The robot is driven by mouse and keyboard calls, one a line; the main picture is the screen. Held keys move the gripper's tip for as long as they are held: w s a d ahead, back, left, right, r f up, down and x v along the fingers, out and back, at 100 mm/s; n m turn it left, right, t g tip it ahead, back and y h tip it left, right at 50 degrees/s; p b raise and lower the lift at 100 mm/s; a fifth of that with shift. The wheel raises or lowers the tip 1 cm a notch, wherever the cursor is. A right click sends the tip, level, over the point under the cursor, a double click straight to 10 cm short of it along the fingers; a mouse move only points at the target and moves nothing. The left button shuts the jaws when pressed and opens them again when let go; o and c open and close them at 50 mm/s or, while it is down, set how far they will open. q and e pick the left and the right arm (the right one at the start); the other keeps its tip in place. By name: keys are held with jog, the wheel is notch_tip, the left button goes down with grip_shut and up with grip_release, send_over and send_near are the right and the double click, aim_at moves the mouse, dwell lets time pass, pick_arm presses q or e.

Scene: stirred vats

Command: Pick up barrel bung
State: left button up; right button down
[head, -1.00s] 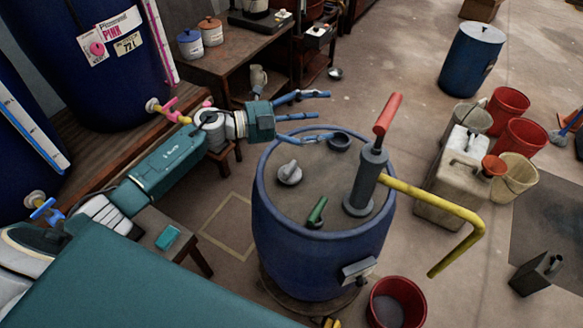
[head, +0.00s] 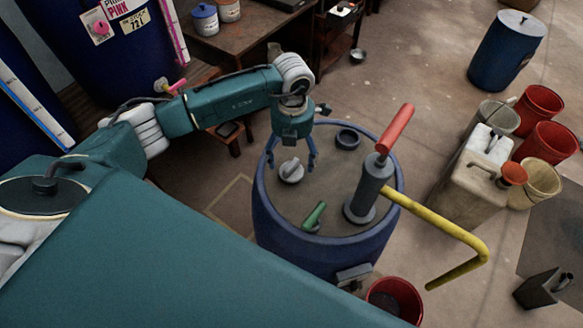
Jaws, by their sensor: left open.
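The barrel bung (head: 291,171), a grey round plug with a raised grip, lies on the lid of the blue barrel (head: 290,240). A dark ring-shaped fitting (head: 347,139) sits near the lid's far edge. My left gripper (head: 291,162) is open and points down over the lid. In the head view its two fingers lie on either side of the bung, apart from it; I cannot tell how high above the lid the tips are. Nothing is held. My right gripper is not in view.
A hand pump (head: 371,185) with a red handle (head: 395,130) and yellow spout (head: 445,228) stands on the lid, right of the bung. A green-handled tool (head: 314,216) lies nearer. A red bucket (head: 397,299) stands below; a jerrycan (head: 467,185) and buckets stand right.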

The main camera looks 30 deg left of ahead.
aim_at(291, 165)
pick_arm(q)
jog(key=shift+f, duration=0.3)
jog(key=f+p, duration=0.2)
jog(key=f, duration=0.2)
jog(key=shift+s+f+p, duration=0.15)
jog(key=shift+s+p, duration=0.05)
jog(key=shift+p, duration=0.1)
jog(key=shift+f, duration=0.35)
jog(key=shift+w+f, duration=0.1)
jog(key=shift+c, duration=0.5)
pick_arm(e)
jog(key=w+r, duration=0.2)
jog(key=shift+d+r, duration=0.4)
pick_arm(q)
jog(key=c, duration=1.2)
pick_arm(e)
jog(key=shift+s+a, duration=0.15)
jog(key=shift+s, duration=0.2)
